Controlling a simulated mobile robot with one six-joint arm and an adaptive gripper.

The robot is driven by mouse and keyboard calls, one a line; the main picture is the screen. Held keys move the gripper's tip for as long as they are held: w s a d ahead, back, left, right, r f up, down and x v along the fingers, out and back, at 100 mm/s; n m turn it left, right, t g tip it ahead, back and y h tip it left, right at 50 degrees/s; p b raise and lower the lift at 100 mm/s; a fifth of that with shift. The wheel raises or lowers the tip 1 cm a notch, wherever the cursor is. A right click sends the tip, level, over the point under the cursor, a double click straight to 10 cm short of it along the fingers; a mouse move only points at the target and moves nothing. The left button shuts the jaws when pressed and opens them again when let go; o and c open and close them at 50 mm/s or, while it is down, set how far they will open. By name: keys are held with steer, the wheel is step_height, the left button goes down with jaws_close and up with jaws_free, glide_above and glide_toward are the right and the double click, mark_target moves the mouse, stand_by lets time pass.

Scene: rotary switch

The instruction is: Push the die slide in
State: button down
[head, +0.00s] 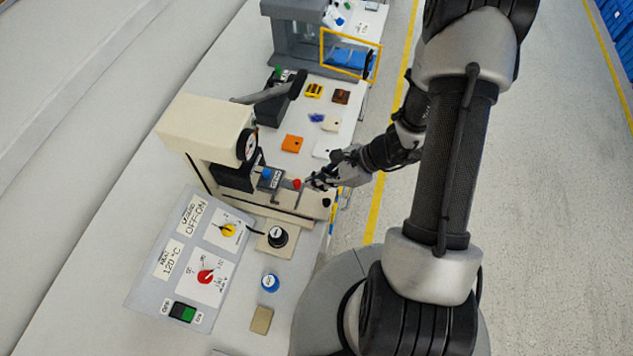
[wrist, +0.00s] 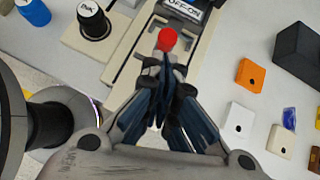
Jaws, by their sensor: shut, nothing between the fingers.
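The die slide (head: 277,180) sits on the base of the cream press (head: 205,128), with a red knob (head: 296,184) at its front end. The red knob also shows in the wrist view (wrist: 167,40), just beyond my fingertips. My gripper (head: 312,183) is shut and empty, its fingertips at or very near the knob; I cannot tell whether they touch it. In the wrist view my gripper (wrist: 163,65) points along the slide's channel. A dark block with a white label (wrist: 186,8) lies past the knob. The far end of the slide is cut off there.
A control panel (head: 190,260) with yellow and red dials stands left of the press front. A black knob (head: 278,236) on a cream plate is beside the press base. Orange (head: 292,144) and other small tags lie on the other side. A blue cap (head: 270,282) lies nearer.

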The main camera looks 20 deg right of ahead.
mark_target(290, 183)
steer(key=shift+w+a, duration=0.1)
steer(key=shift+a, duration=0.1)
steer(key=w+a, duration=0.1)
steer(key=a, duration=0.1)
steer(key=w+a+b, duration=0.1)
steer(key=shift+w+a, duration=0.35)
steer(key=shift+a, duration=0.05)
steer(key=shift+d, duration=0.1)
